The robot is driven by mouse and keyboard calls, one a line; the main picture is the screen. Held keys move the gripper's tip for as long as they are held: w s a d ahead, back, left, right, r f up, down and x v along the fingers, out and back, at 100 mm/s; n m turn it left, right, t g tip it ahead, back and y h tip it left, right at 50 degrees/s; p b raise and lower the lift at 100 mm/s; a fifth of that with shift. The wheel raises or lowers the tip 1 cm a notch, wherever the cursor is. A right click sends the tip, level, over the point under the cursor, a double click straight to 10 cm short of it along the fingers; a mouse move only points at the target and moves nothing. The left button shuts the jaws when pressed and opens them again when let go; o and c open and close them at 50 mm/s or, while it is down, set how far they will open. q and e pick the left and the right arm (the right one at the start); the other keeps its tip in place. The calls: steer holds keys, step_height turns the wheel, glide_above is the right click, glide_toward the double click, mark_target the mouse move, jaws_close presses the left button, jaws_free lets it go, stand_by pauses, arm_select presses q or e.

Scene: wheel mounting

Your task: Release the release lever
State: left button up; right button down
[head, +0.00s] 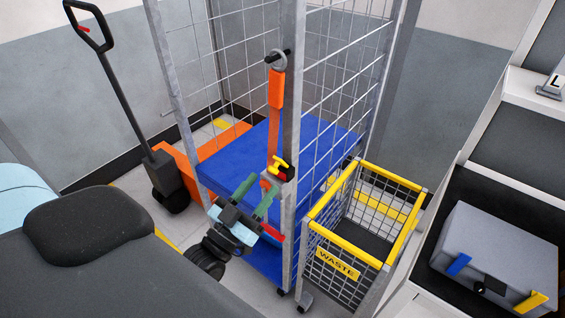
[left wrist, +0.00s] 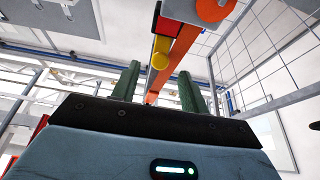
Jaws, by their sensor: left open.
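The release lever (head: 279,163) is a yellow handle on a red ratchet (head: 280,173), on an orange strap (head: 275,115) hanging down the corner post of a wire cage cart. In the left wrist view the yellow lever (left wrist: 161,52) shows a rounded end, with the orange strap (left wrist: 182,48) beside it. My left gripper (head: 262,185) has green fingers and is open, just below and left of the ratchet. In the left wrist view the lever's end appears between and beyond the open fingertips (left wrist: 157,76); I cannot tell whether they touch it. My right gripper is not in view.
The wire cage cart (head: 175,80) holds blue shelves (head: 235,165). A yellow-rimmed wire waste basket (head: 330,210) stands at its right. An orange pallet truck (head: 165,150) with a black handle is behind left. A grey box (head: 500,250) sits on a shelf at far right.

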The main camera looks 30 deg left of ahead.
mark_target(277, 166)
arm_select(q)
steer(key=p+x, duration=0.1)
steer(key=x, duration=0.5)
steer(key=shift+w+d+r, duration=0.1)
steer(key=shift+w+r, duration=0.1)
steer(key=shift+w, duration=0.5)
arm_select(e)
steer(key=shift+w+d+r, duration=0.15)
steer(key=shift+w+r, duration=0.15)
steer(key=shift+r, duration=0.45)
arm_select(q)
jaws_close()
steer(key=shift+s+f+t+b, duration=0.15)
steer(key=shift+f+t+b, duration=0.35)
steer(key=shift+b, duration=0.4)
steer(key=shift+r, duration=0.3)
jaws_free()
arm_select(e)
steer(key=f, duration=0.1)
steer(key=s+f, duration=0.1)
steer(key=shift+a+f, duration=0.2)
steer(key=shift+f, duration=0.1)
